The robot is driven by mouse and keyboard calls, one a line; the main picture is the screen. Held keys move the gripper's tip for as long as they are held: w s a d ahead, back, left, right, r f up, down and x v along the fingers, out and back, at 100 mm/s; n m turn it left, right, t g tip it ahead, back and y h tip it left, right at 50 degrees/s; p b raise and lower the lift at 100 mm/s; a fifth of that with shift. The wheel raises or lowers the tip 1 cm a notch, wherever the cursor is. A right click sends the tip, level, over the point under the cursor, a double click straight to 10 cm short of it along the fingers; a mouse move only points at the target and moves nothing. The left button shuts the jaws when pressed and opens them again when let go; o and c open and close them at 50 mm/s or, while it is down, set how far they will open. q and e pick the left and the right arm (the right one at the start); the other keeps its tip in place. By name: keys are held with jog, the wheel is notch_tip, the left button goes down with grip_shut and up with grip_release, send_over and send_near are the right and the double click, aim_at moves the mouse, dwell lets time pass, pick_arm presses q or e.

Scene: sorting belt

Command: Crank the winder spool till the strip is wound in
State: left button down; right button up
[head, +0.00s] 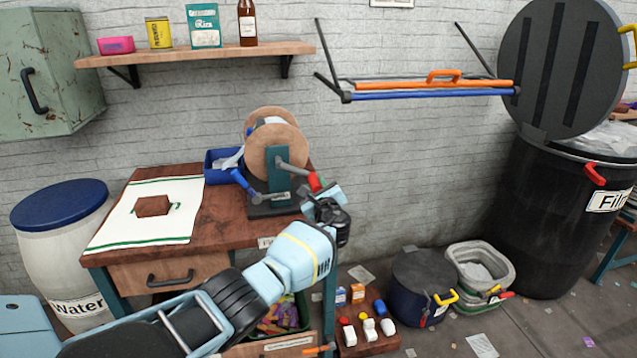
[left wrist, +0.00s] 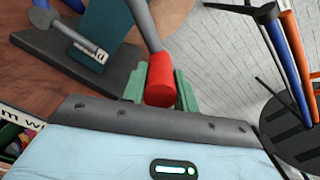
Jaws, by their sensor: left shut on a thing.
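The winder spool (head: 272,152) has two round tan discs on a dark green stand (head: 280,190), near the right end of the wooden bench. Its grey crank arm (head: 292,167) points down to the right and ends in a red handle (head: 315,182). My left gripper (head: 316,190) is shut on this red handle. In the left wrist view the red handle (left wrist: 160,80) sits between the green fingers. Pale material (head: 233,160) shows in a blue bin (head: 213,170) behind the spool. I cannot tell how much strip is on the spool. My right gripper is not in view.
A blue lever (head: 243,183) stands close to the spool's left. A white cloth (head: 140,232) with a brown block (head: 152,206) covers the bench's left part. A shelf (head: 200,54) and folding rack (head: 420,88) hang on the wall. Pots and bins stand on the floor at right.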

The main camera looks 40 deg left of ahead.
pick_arm(q)
jog(key=shift+s+a+f, duration=0.1)
jog(key=shift+a+f, duration=0.05)
jog(key=shift+f, duration=0.05)
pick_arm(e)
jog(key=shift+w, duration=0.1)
pick_arm(q)
jog(key=shift+m, duration=0.3)
jog(key=c, duration=1.1)
grip_release()
jog(key=shift+s+d+p, duration=0.3)
jog(key=shift+s+d, duration=0.05)
jog(key=shift+d, duration=0.1)
jog(key=p+v, duration=0.2)
jog(key=v, duration=0.4)
jog(key=shift+s+d, duration=0.3)
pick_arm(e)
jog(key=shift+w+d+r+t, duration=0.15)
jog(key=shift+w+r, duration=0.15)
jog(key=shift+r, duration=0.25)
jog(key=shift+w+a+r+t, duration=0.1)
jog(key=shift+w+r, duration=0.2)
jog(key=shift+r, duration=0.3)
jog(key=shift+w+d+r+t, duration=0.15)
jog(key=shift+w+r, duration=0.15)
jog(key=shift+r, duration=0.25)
